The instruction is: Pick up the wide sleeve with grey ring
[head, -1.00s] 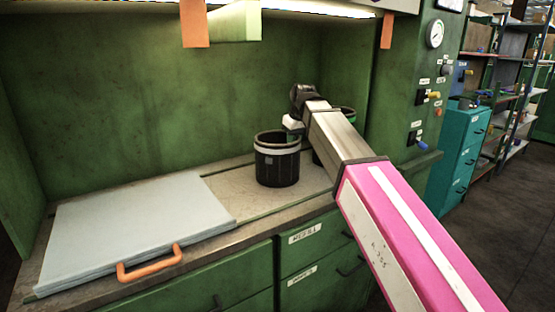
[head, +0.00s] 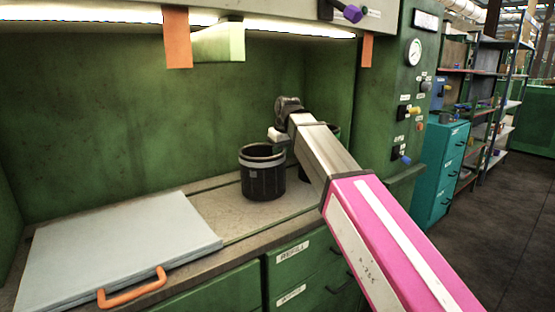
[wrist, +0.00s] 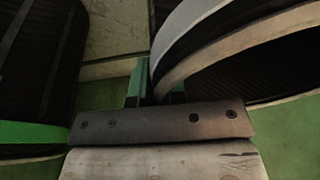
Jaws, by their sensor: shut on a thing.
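The wide sleeve with grey ring (head: 262,178) is a black, upright, open cylinder with a pale grey band near its top. It is over the right part of the bench and appears slightly clear of the surface. My gripper (head: 279,138) is at its right rim, partly hidden by my wrist. In the wrist view my gripper (wrist: 156,90) has green fingers on both sides of the sleeve wall, shut on it. The grey-ringed sleeve (wrist: 205,45) fills the upper right there, its far side out of frame.
Another black sleeve with a green band (wrist: 30,132) stands close at left in the wrist view; my arm mostly hides it in the head view. A pale board (head: 120,245) with an orange handle (head: 132,288) covers the left bench. Orange tabs (head: 177,38) hang from the hood above.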

